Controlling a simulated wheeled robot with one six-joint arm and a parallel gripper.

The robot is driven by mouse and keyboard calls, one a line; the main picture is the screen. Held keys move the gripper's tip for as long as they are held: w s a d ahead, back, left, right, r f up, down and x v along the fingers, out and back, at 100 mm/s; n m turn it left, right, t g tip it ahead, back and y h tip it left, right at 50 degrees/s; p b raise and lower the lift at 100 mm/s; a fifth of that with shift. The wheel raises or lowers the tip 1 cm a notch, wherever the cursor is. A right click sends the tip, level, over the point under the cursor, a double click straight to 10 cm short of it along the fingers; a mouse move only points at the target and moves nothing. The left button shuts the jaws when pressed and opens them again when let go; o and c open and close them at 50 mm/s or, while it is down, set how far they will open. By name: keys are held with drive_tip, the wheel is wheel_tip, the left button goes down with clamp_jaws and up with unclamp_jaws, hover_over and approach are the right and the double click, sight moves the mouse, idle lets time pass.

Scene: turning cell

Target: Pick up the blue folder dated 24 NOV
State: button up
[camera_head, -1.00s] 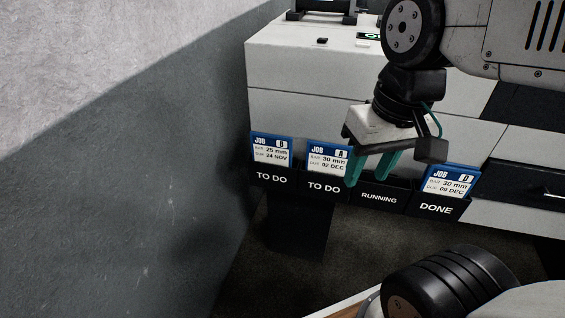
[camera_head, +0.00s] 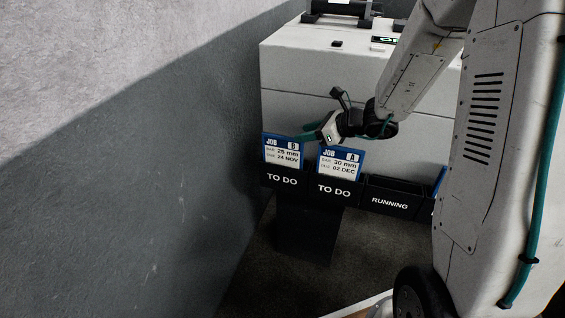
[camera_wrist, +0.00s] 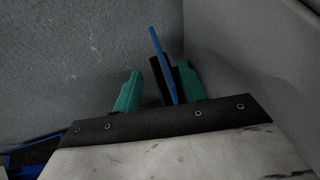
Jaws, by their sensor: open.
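The blue folder dated 24 NOV (camera_head: 283,152), marked JOB B, 25 mm, stands upright in the leftmost TO DO holder (camera_head: 286,181). My gripper (camera_head: 304,138) reaches in from the right at the folder's top right edge, its teal fingers partly hidden. In the wrist view my gripper (camera_wrist: 160,72) is open. The folder (camera_wrist: 162,62) shows edge-on as a thin blue strip between the two fingers, nearer the right one. I cannot tell whether either finger touches it.
A second blue folder, JOB A, 02 DEC (camera_head: 340,164), stands in the TO DO holder (camera_head: 334,191) just right. The RUNNING holder (camera_head: 391,202) looks empty. The grey wall (camera_head: 190,150) is close on the left; the white cabinet (camera_head: 350,75) is behind the holders.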

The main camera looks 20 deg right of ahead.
sight(287, 137)
drive_tip(key=x, duration=0.8)
drive_tip(key=shift+s+d+f, duration=0.1)
drive_tip(key=shift+d+f, duration=0.05)
drive_tip(key=shift+c, duration=0.3)
